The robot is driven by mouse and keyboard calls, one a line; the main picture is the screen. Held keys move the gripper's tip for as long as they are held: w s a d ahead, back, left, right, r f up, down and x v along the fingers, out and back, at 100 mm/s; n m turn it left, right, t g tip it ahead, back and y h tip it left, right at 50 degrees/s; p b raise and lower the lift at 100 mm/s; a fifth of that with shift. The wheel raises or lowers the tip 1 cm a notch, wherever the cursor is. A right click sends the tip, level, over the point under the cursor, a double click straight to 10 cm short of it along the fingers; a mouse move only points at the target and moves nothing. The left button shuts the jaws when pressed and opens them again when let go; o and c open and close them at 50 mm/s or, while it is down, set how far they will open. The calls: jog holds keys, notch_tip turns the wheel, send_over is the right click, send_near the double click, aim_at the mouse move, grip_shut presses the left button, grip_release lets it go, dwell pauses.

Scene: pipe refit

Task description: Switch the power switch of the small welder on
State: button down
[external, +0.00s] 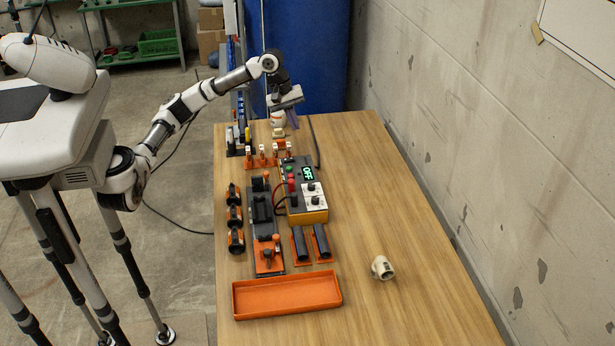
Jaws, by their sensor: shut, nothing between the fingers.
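A small control box (313,216) with an orange-yellow lower edge, a pale panel and black knobs stands near the middle of the table; it looks like the welder. A green lit display (308,173) at its far end reads OFF. Red and green buttons sit at its left side. Which of these parts is the power switch is too small to tell. My gripper (291,124) is shut and empty at the far end of the table, beyond the box and apart from it, near a small white item (277,133).
An orange tray (287,296) lies at the near end of the wooden table. A pale pipe fitting (383,268) sits to its right. A dark fixture (262,209) and black-orange clamps (235,215) stand left of the box. The table's right side is mostly clear, beside a concrete wall.

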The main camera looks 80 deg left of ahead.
aim_at(291, 158)
jog(key=s+a+f+g+y, duration=0.1)
jog(key=s+a+f+y, duration=0.1)
jog(key=a, duration=0.5)
jog(key=shift+s+n+g, duration=0.3)
jog(key=shift+f, duration=0.15)
jog(key=f, duration=0.4)
jog(key=w+f+p, duration=0.1)
jog(key=f, duration=0.4)
jog(key=w+f+p, duration=0.1)
jog(key=f, duration=0.3)
jog(key=shift+f, duration=0.35)
jog(key=shift+f, duration=0.1)
